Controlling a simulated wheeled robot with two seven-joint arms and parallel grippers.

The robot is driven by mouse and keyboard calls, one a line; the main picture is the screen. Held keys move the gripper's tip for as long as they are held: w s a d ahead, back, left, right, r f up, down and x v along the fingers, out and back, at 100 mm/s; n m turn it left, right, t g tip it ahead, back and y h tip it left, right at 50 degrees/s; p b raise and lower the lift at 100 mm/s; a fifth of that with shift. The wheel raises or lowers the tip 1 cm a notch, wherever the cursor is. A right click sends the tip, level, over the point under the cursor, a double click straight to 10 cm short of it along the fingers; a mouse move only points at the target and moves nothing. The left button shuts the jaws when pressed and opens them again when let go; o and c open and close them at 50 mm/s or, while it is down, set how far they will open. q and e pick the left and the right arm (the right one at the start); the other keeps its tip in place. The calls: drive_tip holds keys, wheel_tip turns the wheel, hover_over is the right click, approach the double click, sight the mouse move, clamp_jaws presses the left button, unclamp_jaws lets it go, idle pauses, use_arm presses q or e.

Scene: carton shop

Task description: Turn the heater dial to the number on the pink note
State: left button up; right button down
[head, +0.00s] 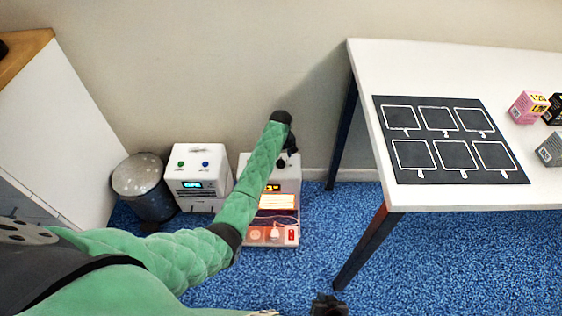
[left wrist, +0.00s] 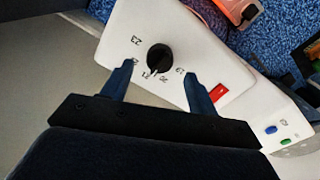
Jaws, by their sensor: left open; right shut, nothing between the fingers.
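The white heater (head: 244,166) stands on the floor under my left arm, its front glowing orange. Its round black dial (left wrist: 160,57) shows in the left wrist view, with numbers from 19 to 23 around it. A pale pointer mark on the dial faces the gripper, roughly between 20 and 21. My left gripper (left wrist: 158,87) is open, its fingertips on either side of the dial's near edge; I cannot tell whether they touch it. In the head view this gripper (head: 291,143) is partly hidden by my arm. My right gripper (head: 328,305) is shut and empty at the bottom edge. No pink note is visible.
A white machine (head: 196,165) with green and blue buttons stands left of the heater, beside a grey bin (head: 139,174). A white table (head: 365,68) at right bears a black numbered mat (head: 432,130) and small boxes, one pink (head: 527,108). Blue carpet is open in front.

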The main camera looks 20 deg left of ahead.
sight(281, 161)
use_arm(q)
drive_tip(key=shift+f, duration=2.05)
drive_tip(key=c, duration=1)
